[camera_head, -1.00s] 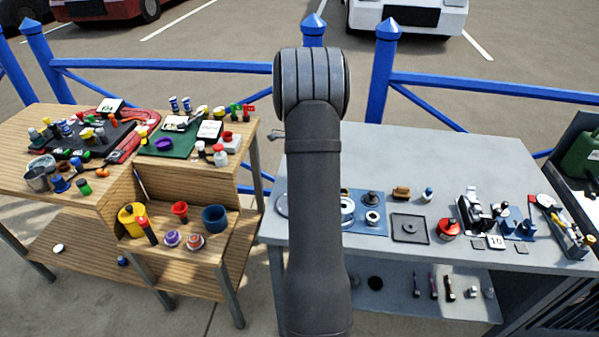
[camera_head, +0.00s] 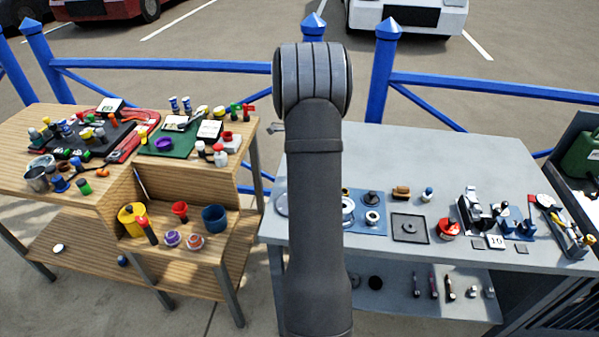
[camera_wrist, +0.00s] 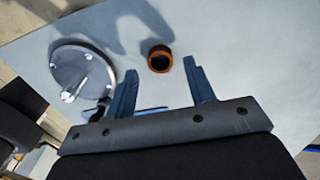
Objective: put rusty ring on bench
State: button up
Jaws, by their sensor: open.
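The rusty ring (camera_wrist: 160,58) is a short, orange-brown open ring in the wrist view, on the pale grey top of the grey bench (camera_wrist: 235,50). My gripper (camera_wrist: 159,68) is open, its two blue fingers apart and nothing held between them. The ring shows just beyond the fingertips, between their lines; I cannot tell the height gap. In the head view the grey bench (camera_head: 460,160) stands on the right. My arm covers part of it, and I cannot make out the ring or my gripper there.
A round grey flange with a metal post (camera_wrist: 85,72) stands left of the fingers in the wrist view. A blue mat with parts (camera_head: 371,226), a square tray (camera_head: 410,237) and a red pot (camera_head: 449,228) line the bench front. The bench's back is clear.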

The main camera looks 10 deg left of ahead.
notch_tip(320, 180, up, 10)
dwell(0.3)
jog(key=shift+f, duration=0.15)
notch_tip(320, 180, down, 12)
jog(key=shift+r, duration=0.1)
jog(key=shift+w+r, duration=0.1)
jog(key=shift+r, duration=1.65)
